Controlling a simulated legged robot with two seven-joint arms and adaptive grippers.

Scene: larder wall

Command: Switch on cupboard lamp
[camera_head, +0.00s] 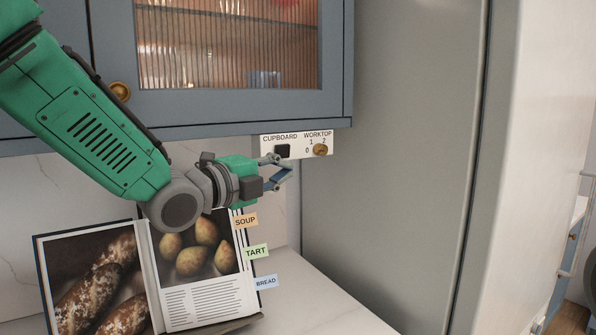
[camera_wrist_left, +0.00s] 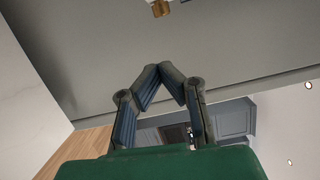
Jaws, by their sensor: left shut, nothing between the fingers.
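A white switch panel (camera_head: 297,154) is mounted under the wall cupboard. It carries a black switch (camera_head: 282,151) below the word CUPBOARD and a brass knob (camera_head: 320,150) below WORKTOP, marked 0, 1, 2. My left gripper (camera_head: 288,169) is shut and empty, just below the panel and close to the black switch; I cannot tell whether it touches. In the left wrist view the fingertips (camera_wrist_left: 172,70) meet, and a brass knob (camera_wrist_left: 160,8) shows at the top edge. The black switch's position is too small to tell. My right gripper is not in view.
The blue-grey cupboard (camera_head: 240,105) has a ribbed glass door and a brass door knob (camera_head: 120,91). An open cookbook (camera_head: 190,300) with tabs stands below my left arm on the pale worktop (camera_head: 325,300). A tall grey panel (camera_head: 400,150) stands to the right.

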